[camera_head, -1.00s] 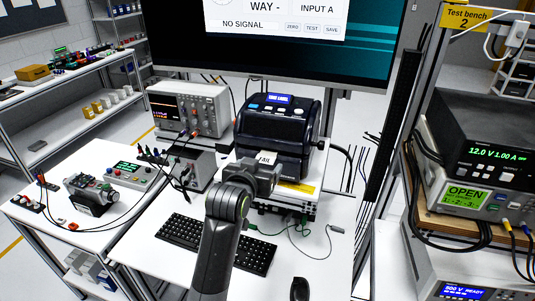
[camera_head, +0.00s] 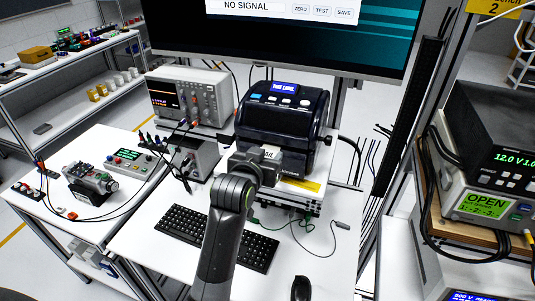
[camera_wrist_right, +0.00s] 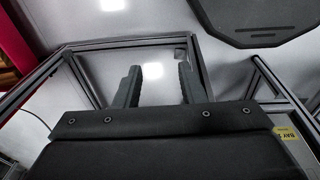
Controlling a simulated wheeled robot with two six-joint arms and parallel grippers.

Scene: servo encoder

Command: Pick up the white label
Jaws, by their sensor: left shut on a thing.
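A small white label (camera_head: 270,153) with dark print shows at the jaws of my left gripper (camera_head: 264,160), in front of the black label printer (camera_head: 282,115). My left gripper is shut on the label, and its body hides part of the printer's lower front. I cannot tell whether the label still touches the printer. The printer has a lit blue screen and several buttons on top. My right gripper (camera_wrist_right: 159,86) shows in the right wrist view with its two fingers apart and nothing between them.
A black keyboard (camera_head: 217,238) and a mouse (camera_head: 300,288) lie on the white table. An oscilloscope (camera_head: 190,97) stands left of the printer, a large monitor (camera_head: 290,42) above. Loose cables run right of the printer. Stacked instruments (camera_head: 490,160) stand at the right.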

